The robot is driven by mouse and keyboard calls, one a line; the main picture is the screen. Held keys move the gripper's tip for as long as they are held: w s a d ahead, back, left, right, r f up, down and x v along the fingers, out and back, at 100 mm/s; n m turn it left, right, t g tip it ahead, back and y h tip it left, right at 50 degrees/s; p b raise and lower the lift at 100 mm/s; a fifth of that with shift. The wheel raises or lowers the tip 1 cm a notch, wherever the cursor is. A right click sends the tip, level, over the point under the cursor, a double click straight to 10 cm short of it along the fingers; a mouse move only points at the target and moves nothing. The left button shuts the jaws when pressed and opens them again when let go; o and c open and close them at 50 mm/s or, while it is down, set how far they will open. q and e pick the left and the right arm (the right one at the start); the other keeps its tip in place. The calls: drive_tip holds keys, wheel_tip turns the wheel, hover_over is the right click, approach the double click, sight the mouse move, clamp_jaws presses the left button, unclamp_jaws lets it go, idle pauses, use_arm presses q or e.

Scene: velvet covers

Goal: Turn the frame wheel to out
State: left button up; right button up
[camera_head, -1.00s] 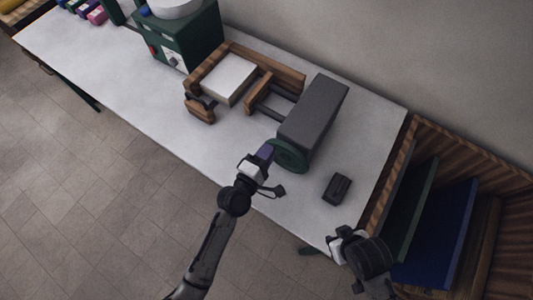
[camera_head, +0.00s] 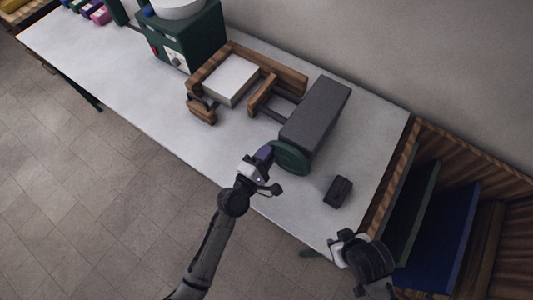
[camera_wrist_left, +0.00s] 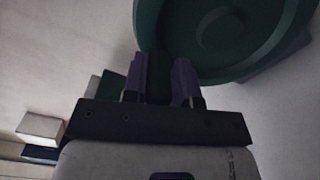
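The frame wheel is a dark green disc (camera_head: 291,158) on the near end of a long grey box (camera_head: 318,115). It fills the top of the left wrist view (camera_wrist_left: 225,35). My left gripper (camera_head: 265,154) is at the wheel's left edge. In the left wrist view its two purple-grey fingers (camera_wrist_left: 158,80) stand either side of a dark green part of the wheel and appear closed on it. Any marking for "out" is not visible. My right gripper (camera_head: 342,243) hangs beyond the table's near right edge, away from the wheel; its fingers are unclear.
A wooden frame (camera_head: 277,70) with a white block (camera_head: 231,80) lies behind the wheel. A small black object (camera_head: 338,190) lies right of it. A green machine (camera_head: 190,40) stands farther left. A wooden rack with green and blue panels (camera_head: 450,225) stands at right.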

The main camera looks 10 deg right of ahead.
use_arm(q)
drive_tip(key=shift+o, duration=1.9)
drive_tip(key=v, duration=1.4)
drive_tip(key=shift+w, duration=0.1)
